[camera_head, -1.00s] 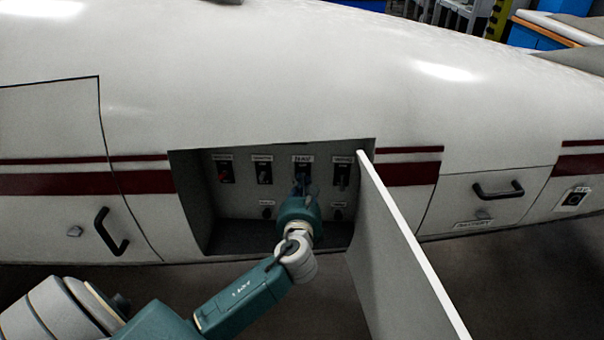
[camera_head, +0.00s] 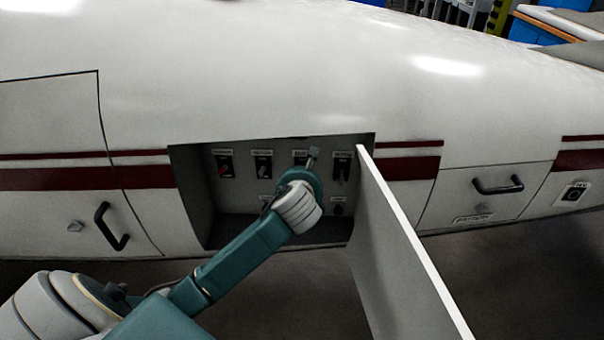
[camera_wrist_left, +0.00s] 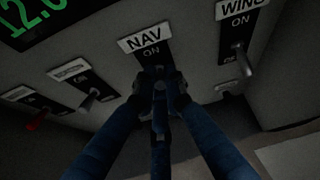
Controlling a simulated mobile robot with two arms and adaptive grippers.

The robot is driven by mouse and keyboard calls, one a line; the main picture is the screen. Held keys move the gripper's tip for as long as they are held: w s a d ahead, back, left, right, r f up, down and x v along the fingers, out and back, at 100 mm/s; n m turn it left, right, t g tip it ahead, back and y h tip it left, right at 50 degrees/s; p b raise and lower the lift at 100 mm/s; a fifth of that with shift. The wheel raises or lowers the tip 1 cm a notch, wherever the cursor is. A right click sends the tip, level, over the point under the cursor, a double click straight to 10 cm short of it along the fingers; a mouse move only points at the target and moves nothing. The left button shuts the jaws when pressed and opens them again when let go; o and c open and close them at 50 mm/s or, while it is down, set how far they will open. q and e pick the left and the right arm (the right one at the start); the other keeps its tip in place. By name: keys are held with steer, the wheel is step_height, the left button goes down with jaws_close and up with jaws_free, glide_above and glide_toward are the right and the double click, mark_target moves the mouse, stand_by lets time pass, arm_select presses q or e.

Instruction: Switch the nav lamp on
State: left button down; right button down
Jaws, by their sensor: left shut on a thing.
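The nav switch (camera_head: 299,158) is the third from the left in the row inside the open panel bay. In the left wrist view its white NAV label (camera_wrist_left: 145,37) and the word ON sit above the lever. My left gripper (camera_wrist_left: 159,90) is shut on the nav switch lever, with its dark fingers close together just below ON. The fingers hide the lever, so its tilt cannot be told. In the head view the left gripper (camera_head: 311,160) is at the nav switch, partly hidden by my wrist. My right gripper is not in view.
The wing switch (camera_head: 342,168) is close on the right. A grey-lever switch (camera_head: 263,167) and a red-lever switch (camera_head: 225,167) are on the left. The open white door (camera_head: 405,240) stands to the right of the bay. A display with green digits (camera_wrist_left: 35,20) shows above the switches.

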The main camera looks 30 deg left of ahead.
arm_select(q)
steer(key=shift+s+f, duration=0.1)
steer(key=shift+f, duration=0.15)
steer(key=c, duration=2)
jaws_free()
steer(key=shift+o, duration=1)
steer(key=shift+r, duration=0.1)
steer(key=v, duration=1.2)
steer(key=shift+d, duration=0.1)
